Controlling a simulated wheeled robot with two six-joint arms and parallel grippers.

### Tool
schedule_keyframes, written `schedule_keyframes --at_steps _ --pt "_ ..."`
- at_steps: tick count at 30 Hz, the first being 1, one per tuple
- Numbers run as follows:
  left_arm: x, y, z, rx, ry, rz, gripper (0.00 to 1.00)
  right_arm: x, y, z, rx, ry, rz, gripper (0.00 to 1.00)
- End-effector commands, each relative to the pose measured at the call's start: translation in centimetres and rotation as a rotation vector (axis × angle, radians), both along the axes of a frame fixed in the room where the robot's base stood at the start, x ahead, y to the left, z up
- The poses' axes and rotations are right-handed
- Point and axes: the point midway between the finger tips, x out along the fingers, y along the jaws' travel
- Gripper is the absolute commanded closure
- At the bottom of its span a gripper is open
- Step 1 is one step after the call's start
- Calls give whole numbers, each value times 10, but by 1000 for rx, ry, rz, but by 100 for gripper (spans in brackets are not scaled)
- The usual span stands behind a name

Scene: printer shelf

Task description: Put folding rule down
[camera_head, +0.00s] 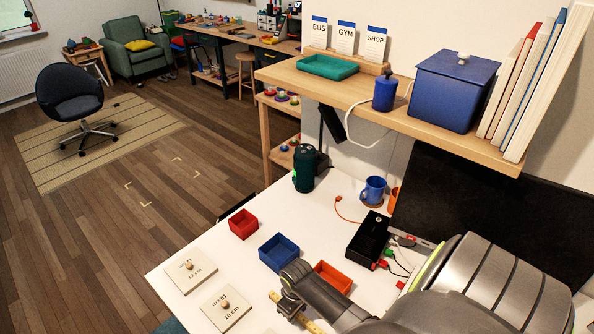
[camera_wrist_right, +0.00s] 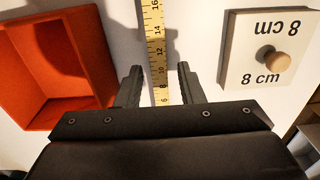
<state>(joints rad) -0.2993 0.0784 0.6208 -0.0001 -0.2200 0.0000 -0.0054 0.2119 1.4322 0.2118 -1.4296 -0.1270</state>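The folding rule (camera_wrist_right: 152,30) is a yellow strip with black numbers; it runs upward from between my right gripper's fingers in the right wrist view. In the head view a short piece of the rule (camera_head: 312,326) shows near the front of the white table. My right gripper (camera_wrist_right: 158,68) is open, with a finger on each side of the rule and a narrow gap at each side. The rule looks flat on the white surface, but I cannot tell whether it touches it everywhere. Its near end is hidden by my gripper. My left gripper is out of view.
An orange box (camera_wrist_right: 88,60) lies left of the rule and an 8 cm plate with a wooden knob (camera_wrist_right: 277,62) lies right of it. Blue (camera_head: 279,253) and red boxes (camera_head: 243,224) and a 10 cm plate (camera_head: 226,308) are also on the table (camera_head: 215,240).

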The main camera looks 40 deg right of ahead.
Motion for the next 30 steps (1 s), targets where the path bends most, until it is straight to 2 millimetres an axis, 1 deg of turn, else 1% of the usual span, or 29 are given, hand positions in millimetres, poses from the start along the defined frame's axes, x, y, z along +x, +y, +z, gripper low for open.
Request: schedule_keyframes --at_steps 8,11,14,17,24,30 --pt "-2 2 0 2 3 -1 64 0 0 0 0 0 0 63" --pt "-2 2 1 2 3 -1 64 0 0 4 0 0 0 63" --pt "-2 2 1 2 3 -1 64 0 0 12 -1 -2 0 63" --pt "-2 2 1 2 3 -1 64 1 0 26 -1 -3 0 63" --pt "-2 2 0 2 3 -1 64 1 -1 71 -2 -4 1 63" --pt "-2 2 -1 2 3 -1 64 1 -1 104 -2 -3 1 63"
